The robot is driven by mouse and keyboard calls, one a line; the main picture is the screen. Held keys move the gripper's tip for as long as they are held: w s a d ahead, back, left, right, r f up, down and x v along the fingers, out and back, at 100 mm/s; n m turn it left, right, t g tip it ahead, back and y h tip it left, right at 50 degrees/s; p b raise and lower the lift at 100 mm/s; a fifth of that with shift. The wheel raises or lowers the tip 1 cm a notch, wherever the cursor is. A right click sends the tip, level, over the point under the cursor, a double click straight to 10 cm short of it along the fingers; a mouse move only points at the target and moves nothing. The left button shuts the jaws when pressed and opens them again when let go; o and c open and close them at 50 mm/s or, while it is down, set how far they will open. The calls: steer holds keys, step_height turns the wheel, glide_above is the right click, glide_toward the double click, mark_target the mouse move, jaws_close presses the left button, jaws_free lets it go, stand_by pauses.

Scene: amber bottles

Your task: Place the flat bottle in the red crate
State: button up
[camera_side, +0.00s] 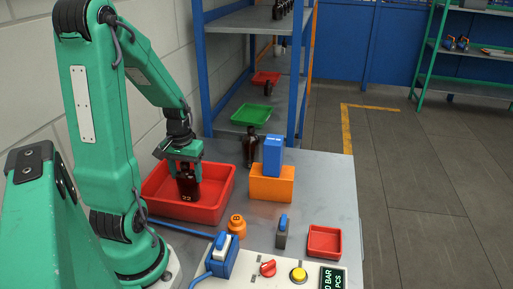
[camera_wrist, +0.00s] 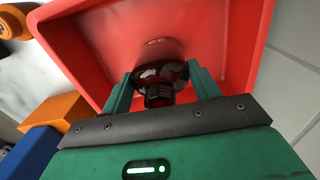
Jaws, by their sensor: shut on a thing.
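The flat bottle (camera_side: 188,191) is dark amber with a pale "22" on it. It hangs upright, neck up, in my gripper (camera_side: 185,167), inside the outline of the red crate (camera_side: 226,187). In the wrist view the bottle (camera_wrist: 160,72) sits between the two green fingers of my gripper (camera_wrist: 160,84), which are shut on it near the neck. The red crate's wall (camera_wrist: 85,40) surrounds it there. A faint mark shows on the crate floor beyond the bottle. I cannot tell whether the bottle's base touches the floor. No other thing shows in the crate.
Another dark bottle (camera_side: 250,147) stands behind the crate. A blue box (camera_side: 272,155) sits on an orange box (camera_side: 271,185) to the right. An orange weight (camera_side: 236,225), a blue-topped grey item (camera_side: 282,233) and a small red tray (camera_side: 325,241) stand nearer. A control panel (camera_side: 285,275) is in front.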

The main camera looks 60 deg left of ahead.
steer(key=o, duration=1.1)
steer(key=shift+c, duration=0.2)
step_height(320, 180, up, 12)
steer(key=shift+r, duration=0.1)
steer(key=shift+d, duration=0.1)
stand_by(0.3)
steer(key=w+d+r+m+t, duration=0.1)
steer(key=d+m+t, duration=0.1)
steer(key=d, duration=0.5)
steer(key=d+r+m+t, duration=0.1)
steer(key=d+r+m, duration=0.1)
steer(key=d+m, duration=0.2)
steer(key=w+d+r+m+t, duration=0.1)
steer(key=d+r+m+t, duration=0.1)
steer(key=d, duration=0.8)
steer(key=shift+w+m+t, duration=0.3)
steer(key=shift+m, duration=0.2)
steer(key=shift+r, duration=0.1)
